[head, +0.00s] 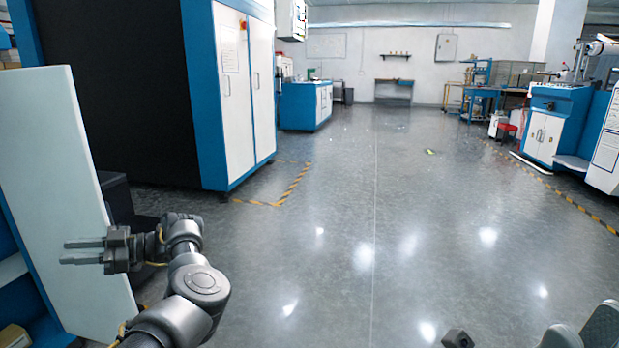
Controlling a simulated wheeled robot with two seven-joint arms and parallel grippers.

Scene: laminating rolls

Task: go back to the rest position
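My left gripper (84,252) is at the lower left, its two thin parallel fingers pointing left. The fingers are apart with a gap between them and nothing held. They show in front of a pale door-like panel (62,185); I cannot tell whether they touch it. Of my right arm, only small dark grey parts show at the bottom right edge, and its fingertips cannot be made out.
A tall blue and black cabinet (140,90) with white doors stands at the left. A blue-white cabinet (305,105) stands farther back. Blue machines (555,120) line the right. Yellow-black floor tape (292,185) marks the edges. The grey floor (400,220) between is clear.

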